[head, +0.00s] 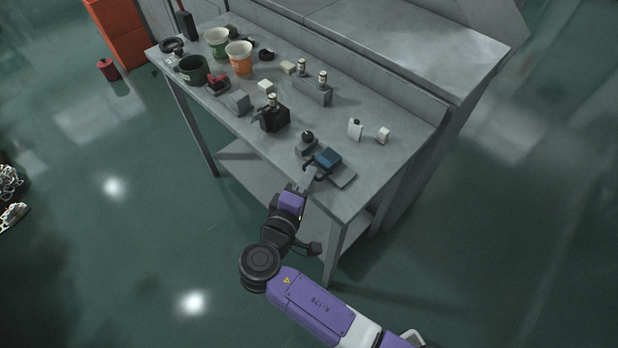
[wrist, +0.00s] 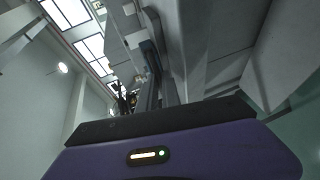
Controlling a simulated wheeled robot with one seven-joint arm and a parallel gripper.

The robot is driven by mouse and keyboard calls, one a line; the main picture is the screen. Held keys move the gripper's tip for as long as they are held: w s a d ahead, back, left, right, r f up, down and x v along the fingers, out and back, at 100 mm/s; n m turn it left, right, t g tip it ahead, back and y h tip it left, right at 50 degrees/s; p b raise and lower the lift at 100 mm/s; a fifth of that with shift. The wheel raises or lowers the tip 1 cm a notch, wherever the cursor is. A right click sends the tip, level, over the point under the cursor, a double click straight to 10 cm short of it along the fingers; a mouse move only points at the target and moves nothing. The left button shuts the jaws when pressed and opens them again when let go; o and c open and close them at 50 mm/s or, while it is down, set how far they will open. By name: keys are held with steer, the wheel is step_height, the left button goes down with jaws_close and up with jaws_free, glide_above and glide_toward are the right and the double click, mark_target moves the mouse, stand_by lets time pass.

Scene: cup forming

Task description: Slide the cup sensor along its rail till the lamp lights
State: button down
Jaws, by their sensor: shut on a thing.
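A blue block (head: 328,157), which looks like the cup sensor, sits at the near right end of the grey table, by a flat grey plate (head: 343,177). The plate looks like part of its rail, but the rail itself cannot be made out clearly. My gripper (head: 312,173) reaches in from the table's front edge and is shut on the sensor's near side. In the wrist view the gripper fingers (wrist: 152,88) run up to a dark piece between their tips; the contact is hard to see. I cannot make out a lit lamp on the sensor.
A dark knob on a block (head: 307,144) stands just left of the sensor. A black fixture (head: 274,118) is farther left. A white tag (head: 355,129) and a small white block (head: 383,135) lie behind. Green (head: 217,42) and orange (head: 239,57) cups stand far left.

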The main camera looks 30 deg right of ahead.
steer(key=c, duration=1.8)
jaws_free()
steer(key=shift+a, duration=0.1)
steer(key=shift+b+v, duration=0.55)
steer(key=shift+v, duration=3.3)
